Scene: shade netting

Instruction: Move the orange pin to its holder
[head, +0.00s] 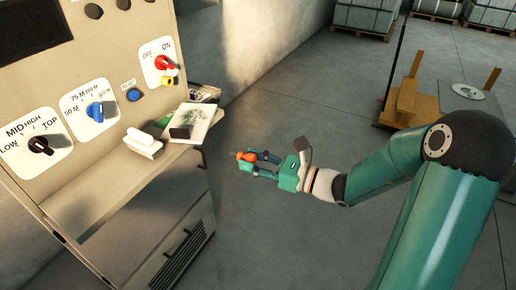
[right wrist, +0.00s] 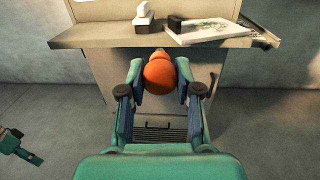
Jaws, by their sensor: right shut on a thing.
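The orange pin (head: 246,157) has a round orange head and is held at the fingertips of my right gripper (head: 262,160). In the right wrist view the pin (right wrist: 160,74) sits between the two fingers, which are shut on it. My right gripper is in the air to the right of the control panel's shelf, apart from it. A small yellow part (head: 168,81) sits under the red switch; I cannot tell whether it is the holder. A teal part, seemingly my left gripper (right wrist: 22,148), shows at the left edge of the right wrist view; its jaw state is unclear.
The control panel's shelf (head: 100,197) carries a white object (head: 143,143), a dark block (head: 180,132) and a board with a plant picture (head: 198,117). Knobs and a red switch (head: 162,62) stick out above. A wooden stand (head: 408,104) is at the right. The floor between is clear.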

